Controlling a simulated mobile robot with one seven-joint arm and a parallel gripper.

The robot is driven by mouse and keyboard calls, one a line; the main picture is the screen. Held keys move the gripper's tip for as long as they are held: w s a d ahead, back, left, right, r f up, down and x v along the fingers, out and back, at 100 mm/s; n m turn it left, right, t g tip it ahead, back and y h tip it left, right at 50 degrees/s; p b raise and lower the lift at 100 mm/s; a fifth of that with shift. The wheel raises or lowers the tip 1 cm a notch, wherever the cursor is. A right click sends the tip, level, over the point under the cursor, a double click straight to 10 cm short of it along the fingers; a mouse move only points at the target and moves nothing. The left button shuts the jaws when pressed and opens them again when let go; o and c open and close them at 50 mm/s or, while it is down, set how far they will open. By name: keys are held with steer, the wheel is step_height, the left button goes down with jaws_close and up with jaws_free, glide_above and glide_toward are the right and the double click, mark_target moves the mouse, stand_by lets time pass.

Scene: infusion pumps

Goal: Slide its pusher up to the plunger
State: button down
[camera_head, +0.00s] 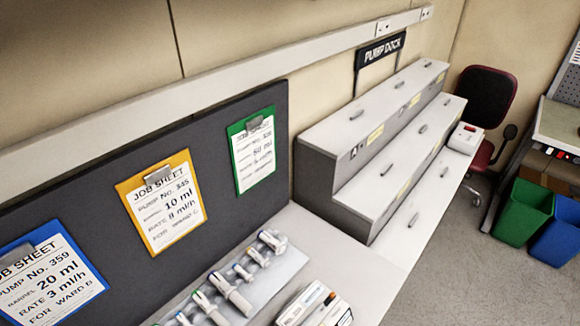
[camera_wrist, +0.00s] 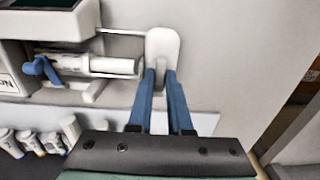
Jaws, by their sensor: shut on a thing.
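In the wrist view my gripper (camera_wrist: 161,72) has its two blue fingers closed on the white pusher (camera_wrist: 163,44), which sits at the end of a thin metal rod (camera_wrist: 121,32). The rod runs left into the white infusion pump (camera_wrist: 45,20). A white syringe lies along the pump's front with its plunger (camera_wrist: 122,66) toward the pusher; the plunger's end appears just left of the pusher, with a small gap. A blue clamp (camera_wrist: 42,68) lies across the syringe barrel. In the head view the pump (camera_head: 316,306) shows at the bottom edge; my gripper is not seen there.
A tray (camera_head: 290,262) of several syringes lies beside the pump. Job sheets (camera_head: 165,205) hang on a dark board behind. A stepped grey pump dock (camera_head: 330,165) stands to the right, with another pump (camera_head: 465,138) at its far end. The counter right of the pusher is clear.

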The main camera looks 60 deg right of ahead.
steer(key=shift+s+d, duration=0.1)
steer(key=shift+d, duration=0.15)
stand_by(0.4)
steer(key=c, duration=0.9)
jaws_free()
step_height(320, 180, up, 7)
steer(key=p, duration=0.7)
steer(key=shift+r+p, duration=0.1)
steer(key=shift+p, duration=0.2)
